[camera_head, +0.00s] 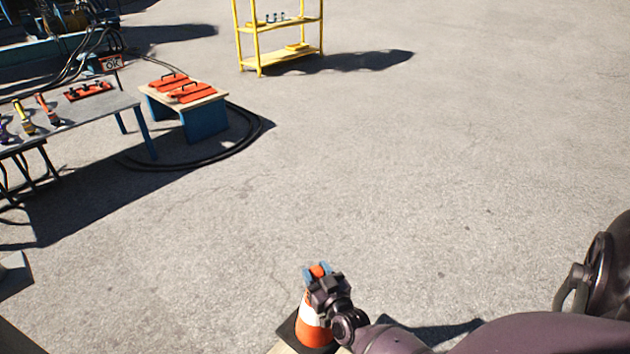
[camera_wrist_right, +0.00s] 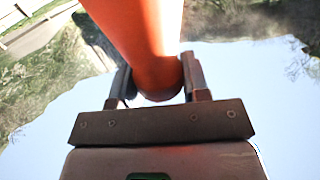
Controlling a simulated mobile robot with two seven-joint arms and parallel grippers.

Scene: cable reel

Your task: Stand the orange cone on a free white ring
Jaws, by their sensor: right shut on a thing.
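The orange cone (camera_head: 312,332) with a white band and a dark square base is at the bottom middle of the head view. My right gripper (camera_head: 317,272) is shut on the cone near its top. In the right wrist view the cone (camera_wrist_right: 150,40) runs between the two fingers of the gripper (camera_wrist_right: 160,85). A pale wooden surface shows by the cone's base; I cannot tell whether the base rests on it. No white ring can be made out in these views. My left gripper is not in view.
A grey table (camera_head: 75,118) with tools stands at the left. A low blue-legged bench (camera_head: 205,94) with orange cases is beside it, with black cable (camera_head: 240,145) on the ground. A yellow shelf (camera_head: 280,62) stands at the back. The middle and right ground is clear.

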